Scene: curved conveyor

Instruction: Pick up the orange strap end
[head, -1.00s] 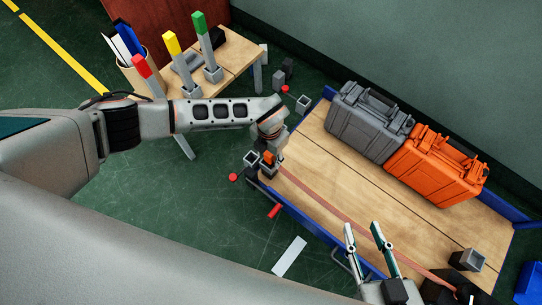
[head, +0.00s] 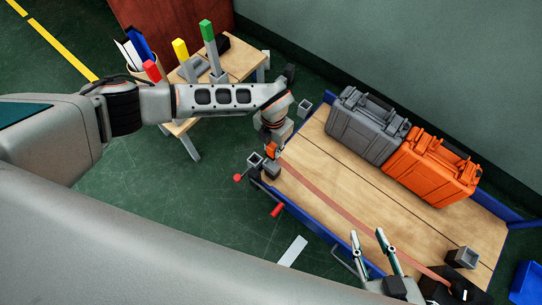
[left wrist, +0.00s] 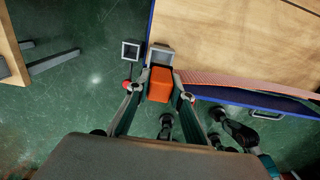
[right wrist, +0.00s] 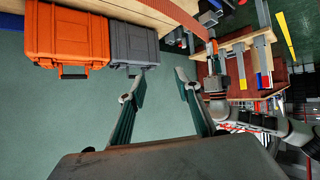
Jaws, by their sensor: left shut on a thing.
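The orange strap end (left wrist: 160,84) is a small orange block in the left wrist view. It sits between the fingers of my left gripper (left wrist: 161,92), which is shut on it. In the head view the orange end shows just below my left wrist, at the near left corner of the wooden deck. The reddish-brown strap (head: 335,205) runs from there along the deck towards the right. It also shows in the left wrist view (left wrist: 240,78). My right gripper (head: 369,243) is open and empty, its fingers apart near the deck's front edge; it also shows in the right wrist view (right wrist: 157,90).
A grey case (head: 367,125) and an orange case (head: 433,165) stand along the deck's back edge. A grey square holder (head: 465,257) is at the right. A side table (head: 238,62) with coloured posts is beyond my left arm. The deck (head: 385,212) middle is clear apart from the strap.

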